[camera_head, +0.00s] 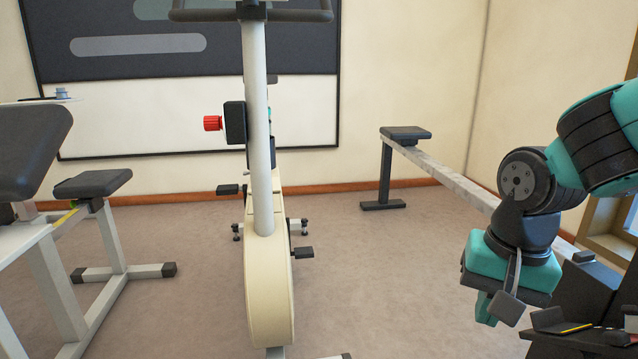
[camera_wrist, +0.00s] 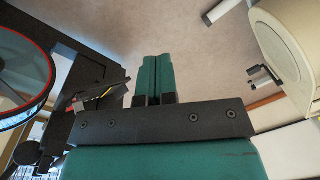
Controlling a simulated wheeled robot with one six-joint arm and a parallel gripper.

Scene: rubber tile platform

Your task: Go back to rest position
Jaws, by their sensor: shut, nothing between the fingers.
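My gripper (camera_head: 486,308) hangs from my teal and black arm at the right of the head view, pointing down. In the wrist view its two teal fingers (camera_wrist: 153,76) lie side by side, shut and with nothing between them. It is apart from the exercise bike (camera_head: 268,270) and over to its right. Part of the bike's pale body (camera_wrist: 290,40) also shows at the right of the wrist view.
The exercise bike, with a red knob (camera_head: 212,123), stands in the middle. A workout bench (camera_head: 92,184) is at left. A long beam with a black pad (camera_head: 405,133) runs behind my arm. Bare floor (camera_head: 400,270) lies between bike and arm.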

